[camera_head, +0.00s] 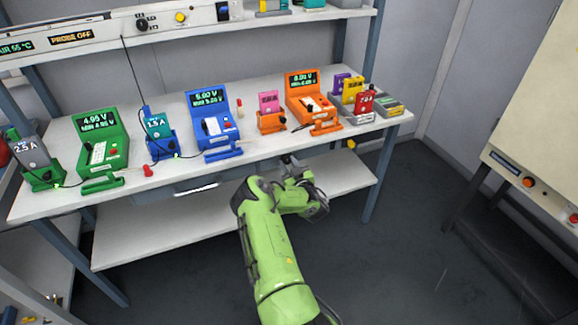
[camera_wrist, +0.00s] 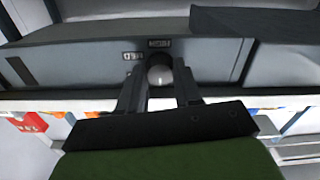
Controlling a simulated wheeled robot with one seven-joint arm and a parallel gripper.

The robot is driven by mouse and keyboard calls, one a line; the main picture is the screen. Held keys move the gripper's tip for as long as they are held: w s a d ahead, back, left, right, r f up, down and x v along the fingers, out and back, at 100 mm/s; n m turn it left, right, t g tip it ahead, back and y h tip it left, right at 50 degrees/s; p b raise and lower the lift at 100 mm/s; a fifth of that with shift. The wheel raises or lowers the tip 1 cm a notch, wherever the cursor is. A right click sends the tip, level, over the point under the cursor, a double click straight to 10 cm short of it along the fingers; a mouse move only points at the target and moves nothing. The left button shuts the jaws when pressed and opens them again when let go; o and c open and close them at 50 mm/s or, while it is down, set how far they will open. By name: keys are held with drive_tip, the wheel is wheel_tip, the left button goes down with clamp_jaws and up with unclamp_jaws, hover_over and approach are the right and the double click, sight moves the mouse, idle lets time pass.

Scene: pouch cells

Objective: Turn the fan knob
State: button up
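In the wrist view, a round grey knob (camera_wrist: 160,74) sits on the face of a grey box (camera_wrist: 75,62). Small label plates (camera_wrist: 158,43) are beside it. I cannot read them, so I cannot confirm that this is the fan knob. My gripper (camera_wrist: 160,82) has its two dark fingers apart, one on each side of the knob. A narrow gap seems to show at the sides; contact is not clear.
The white bench (camera_head: 262,150) carries several coloured testers, including a blue one (camera_head: 208,120) and an orange one (camera_head: 309,100), just beyond my gripper. A lower shelf (camera_head: 150,232) runs below. A pale cabinet (camera_head: 535,140) stands right; the floor between is clear.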

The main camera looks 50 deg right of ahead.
drive_tip(key=shift+c, duration=1.4)
